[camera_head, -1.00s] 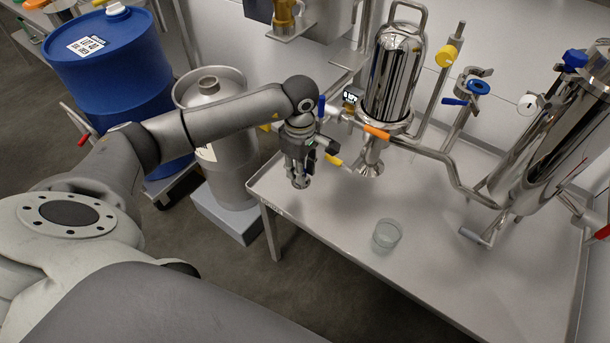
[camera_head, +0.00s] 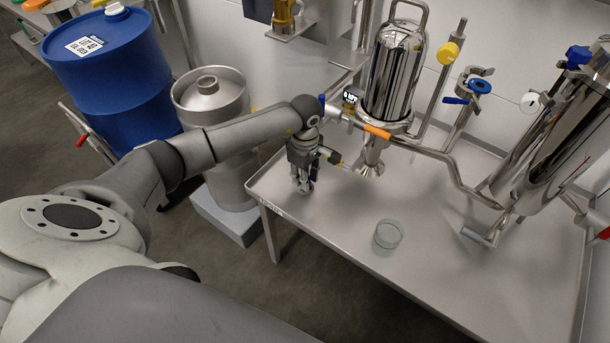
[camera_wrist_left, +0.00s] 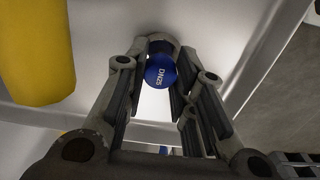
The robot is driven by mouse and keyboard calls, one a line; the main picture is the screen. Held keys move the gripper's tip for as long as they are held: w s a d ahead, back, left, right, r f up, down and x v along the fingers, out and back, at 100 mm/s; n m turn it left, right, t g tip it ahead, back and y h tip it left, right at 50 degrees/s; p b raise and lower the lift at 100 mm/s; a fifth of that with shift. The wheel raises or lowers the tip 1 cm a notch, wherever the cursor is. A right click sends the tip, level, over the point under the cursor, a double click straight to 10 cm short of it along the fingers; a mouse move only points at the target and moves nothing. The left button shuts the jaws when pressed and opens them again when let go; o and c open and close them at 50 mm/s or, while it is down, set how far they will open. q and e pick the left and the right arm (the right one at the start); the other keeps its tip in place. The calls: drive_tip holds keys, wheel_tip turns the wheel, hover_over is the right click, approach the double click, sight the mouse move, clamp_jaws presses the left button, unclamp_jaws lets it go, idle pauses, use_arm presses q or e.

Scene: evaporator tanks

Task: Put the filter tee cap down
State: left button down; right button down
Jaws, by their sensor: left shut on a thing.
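My left gripper (camera_head: 304,187) hangs, pointing down, over the left corner of the steel table (camera_head: 330,215). It also shows in the left wrist view (camera_wrist_left: 161,85), where its fingers are shut on the filter tee cap (camera_wrist_left: 160,74). The cap shows there as a small round piece with a blue face marked DN25. In the head view it is too small and too hidden by the fingers to make out clearly. I cannot tell whether it touches the table. My right gripper is not in view.
A glass dish (camera_head: 388,234) stands on the table, right of the gripper. A steel filter housing (camera_head: 394,75) and pipes with an orange handle (camera_head: 377,131) stand behind. A yellow handle (camera_wrist_left: 36,50) is close in the wrist view. The table front is mostly clear.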

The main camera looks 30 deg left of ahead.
use_arm(q)
drive_tip(key=shift+f, duration=0.1)
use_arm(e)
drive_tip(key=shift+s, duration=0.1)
use_arm(q)
drive_tip(key=c, duration=1.2)
unclamp_jaws()
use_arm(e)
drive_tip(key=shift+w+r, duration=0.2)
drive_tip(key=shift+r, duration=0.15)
use_arm(q)
wheel_tip(320, 180, up, 12)
drive_tip(key=p, duration=0.1)
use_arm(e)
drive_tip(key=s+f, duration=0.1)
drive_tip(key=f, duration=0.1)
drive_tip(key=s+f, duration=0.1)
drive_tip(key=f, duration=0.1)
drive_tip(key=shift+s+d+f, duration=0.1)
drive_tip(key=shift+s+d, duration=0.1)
